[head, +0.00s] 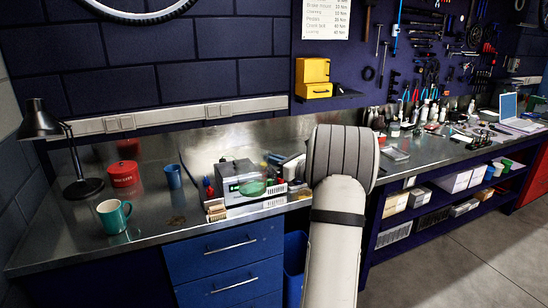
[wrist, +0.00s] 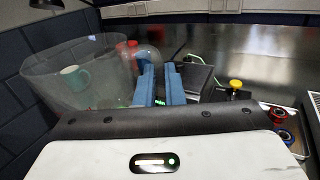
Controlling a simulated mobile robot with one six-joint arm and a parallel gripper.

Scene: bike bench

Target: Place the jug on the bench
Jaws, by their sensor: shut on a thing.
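The jug is a large clear, see-through vessel. It fills the left of the wrist view (wrist: 92,88), and the teal mug shows through its wall. My gripper (wrist: 162,82) has two blue fingers just right of the jug's body, shut at what looks like its clear handle. The handle is hard to make out. My forearm hides most of my gripper there. The bench (head: 150,213) is a metal worktop. I cannot tell whether the jug's base touches anything.
A teal mug (head: 114,216), a red canister (head: 124,174), a blue cup (head: 173,176) and a black lamp (head: 84,187) stand on the left. The grey device (head: 235,170) and small items crowd the middle. Bare metal lies between the mug and the device.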

